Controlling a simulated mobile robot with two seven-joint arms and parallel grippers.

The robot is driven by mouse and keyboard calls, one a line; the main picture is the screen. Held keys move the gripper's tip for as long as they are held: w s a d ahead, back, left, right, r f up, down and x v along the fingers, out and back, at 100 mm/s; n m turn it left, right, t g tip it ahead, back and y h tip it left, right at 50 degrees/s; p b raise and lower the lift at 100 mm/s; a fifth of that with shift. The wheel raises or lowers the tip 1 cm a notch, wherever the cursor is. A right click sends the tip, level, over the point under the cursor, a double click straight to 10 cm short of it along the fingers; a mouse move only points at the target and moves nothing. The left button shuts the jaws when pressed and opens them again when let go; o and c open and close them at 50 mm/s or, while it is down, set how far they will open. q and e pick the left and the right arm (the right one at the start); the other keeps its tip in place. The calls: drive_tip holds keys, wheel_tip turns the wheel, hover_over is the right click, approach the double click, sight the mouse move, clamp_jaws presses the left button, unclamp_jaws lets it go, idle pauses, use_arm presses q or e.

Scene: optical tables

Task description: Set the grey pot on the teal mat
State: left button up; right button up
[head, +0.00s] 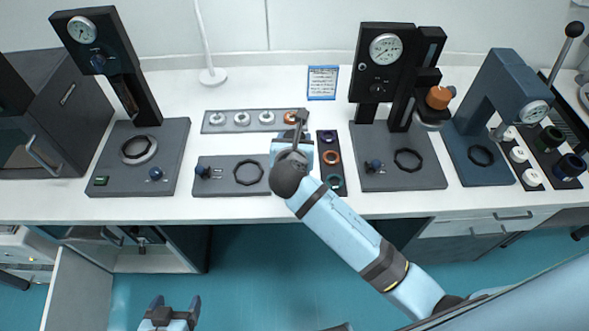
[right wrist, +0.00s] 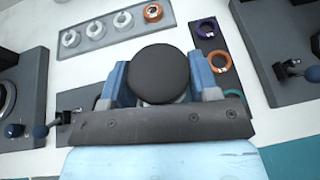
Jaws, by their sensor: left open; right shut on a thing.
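My right gripper (head: 291,140) is above the white worktop, between the long ring tray and the black strip of rings. In the right wrist view its two blue fingers are closed on a round dark grey thing (right wrist: 160,75) with a flat top. A paler part shows under its rim. I cannot tell for certain that it is the pot; the arm mostly hides it in the head view. My left gripper (head: 175,309) is open and empty, low over the floor in front of the table. I cannot make out a teal mat in either view.
A grey tray with several rings (head: 241,119) lies behind my right gripper. A grey plate with a black ring (head: 230,186) is left of it, and a black strip of coloured rings (head: 331,176) right. Gauge stands (head: 120,150) rise at both sides.

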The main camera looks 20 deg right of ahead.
wheel_tip(320, 180, down, 12)
drive_tip(key=shift+w+r+b, duration=0.1)
drive_tip(key=shift+b, duration=0.25)
drive_tip(key=o, duration=0.9)
drive_tip(key=shift+f, duration=0.2)
drive_tip(key=shift+o, duration=0.2)
